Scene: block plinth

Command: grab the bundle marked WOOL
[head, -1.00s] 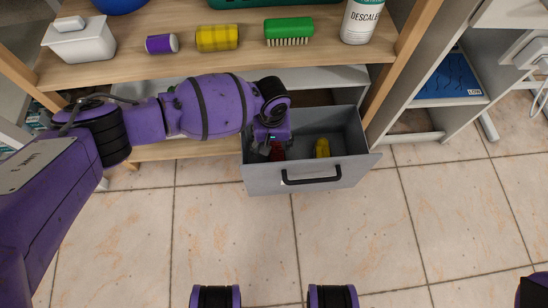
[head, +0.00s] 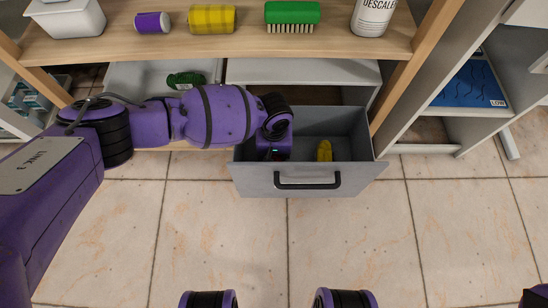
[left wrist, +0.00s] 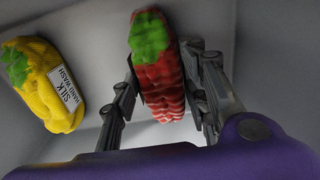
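A red bundle with a green top (left wrist: 160,75) lies in the open grey drawer. No label shows on its visible side, and my gripper hides it in the head view. My left gripper (left wrist: 160,55) is down in the drawer with its fingers on either side of this bundle. The fingers look spread around it; whether they touch it is hard to tell. It also shows in the head view (head: 272,154). A yellow bundle (left wrist: 45,85) with a green top and a label reading SILK HAND WASH lies to the left in the wrist view. My right gripper is not in view.
The drawer (head: 300,185) has a black handle and stands open below a wooden shelf (head: 330,45). A green brush (head: 292,14), a yellow roll (head: 212,19), a purple roll (head: 152,22) and a descaler bottle (head: 373,14) stand on the shelf. The tiled floor in front is clear.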

